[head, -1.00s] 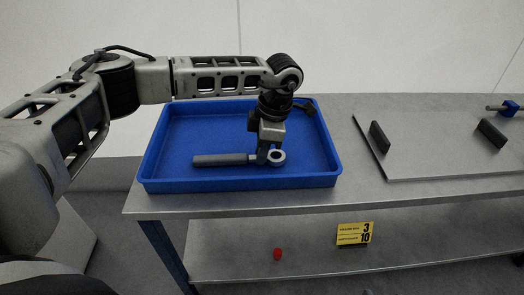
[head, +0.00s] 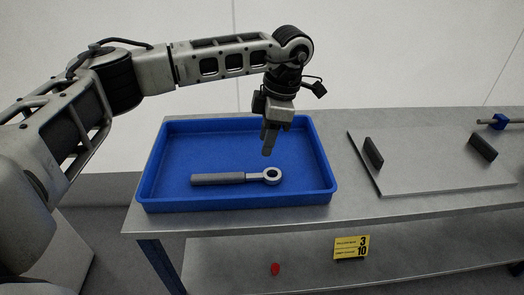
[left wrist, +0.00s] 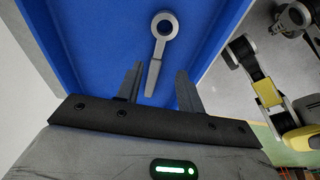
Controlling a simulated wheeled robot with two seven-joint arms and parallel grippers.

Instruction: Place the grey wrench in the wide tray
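The grey wrench (head: 218,179) lies flat on the floor of the wide blue tray (head: 240,203), its ring end to the right and its thick handle to the left. It touches no wall of the tray. My left gripper (head: 267,148) is above the tray, over the ring end, and apart from the wrench. In the left wrist view its two fingers (left wrist: 160,70) stand apart with nothing held between them. The wrench (left wrist: 158,48) shows beyond them there, ring end away from the gripper. My right gripper is not in view.
The tray stands at the left of a grey metal bench (head: 345,205). To its right is a flat plate (head: 425,175) with two dark upright blocks. A blue clamp-like part (head: 498,121) is at the far right. A yellow sign (head: 351,247) and a red item (head: 275,269) are on the lower shelf.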

